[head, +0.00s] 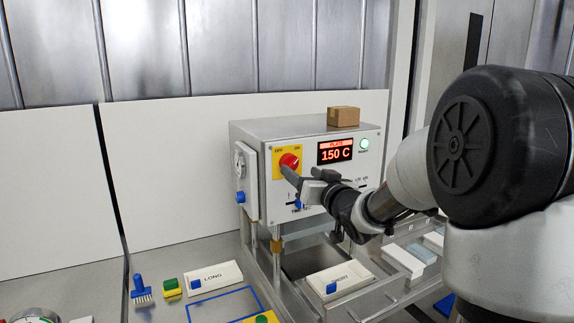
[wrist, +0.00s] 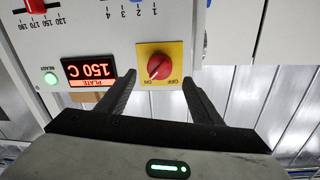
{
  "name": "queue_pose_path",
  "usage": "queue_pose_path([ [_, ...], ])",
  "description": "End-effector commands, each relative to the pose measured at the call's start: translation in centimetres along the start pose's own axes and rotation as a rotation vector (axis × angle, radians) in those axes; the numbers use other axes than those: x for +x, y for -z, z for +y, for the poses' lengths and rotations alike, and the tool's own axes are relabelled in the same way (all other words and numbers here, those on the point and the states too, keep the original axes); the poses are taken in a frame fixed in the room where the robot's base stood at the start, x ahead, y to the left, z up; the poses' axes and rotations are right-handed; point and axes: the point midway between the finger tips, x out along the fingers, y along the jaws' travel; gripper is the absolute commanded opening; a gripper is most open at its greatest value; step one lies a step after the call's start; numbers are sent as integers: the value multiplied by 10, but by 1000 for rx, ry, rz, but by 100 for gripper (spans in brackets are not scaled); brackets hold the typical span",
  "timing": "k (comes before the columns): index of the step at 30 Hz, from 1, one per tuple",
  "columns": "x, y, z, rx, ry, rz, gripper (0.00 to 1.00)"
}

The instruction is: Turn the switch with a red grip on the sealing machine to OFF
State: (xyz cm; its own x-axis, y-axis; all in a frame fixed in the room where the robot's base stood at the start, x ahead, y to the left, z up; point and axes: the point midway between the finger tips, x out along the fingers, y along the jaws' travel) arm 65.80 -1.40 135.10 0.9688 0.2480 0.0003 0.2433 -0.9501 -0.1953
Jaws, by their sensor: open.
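The sealing machine (head: 250,135) is a grey-white box on the metal worktop. Its switch with a red grip (head: 289,161) sits on a yellow plate (head: 280,173) marked OFF and ON. In the wrist view the red grip (wrist: 159,66) appears between the two fingers, with the picture turned over; its pale mark seems to point toward ON. My gripper (head: 302,173) is open at the machine's front, just below and right of the switch in the head view. In the wrist view the fingers (wrist: 158,78) stand either side of the yellow plate. Contact with the grip cannot be told.
A lit display (head: 335,152) reads 150 C, beside a green light (head: 364,144). A small cardboard box (head: 343,116) stands on the machine. Slider scales are near the switch.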

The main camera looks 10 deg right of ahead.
Motion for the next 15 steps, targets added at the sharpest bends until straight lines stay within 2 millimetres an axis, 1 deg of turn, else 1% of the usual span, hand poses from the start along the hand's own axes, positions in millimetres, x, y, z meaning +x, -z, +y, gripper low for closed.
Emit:
queue_pose_path([
  [1, 12, 0, -1, 2, 2, -1, 60],
  [6, 42, 0, -1, 1, 1, 0, 60],
  [10, 56, 0, 0, 1, 0, -1, 60],
  [15, 63, 0, 0, -1, 0, 0, 60],
])
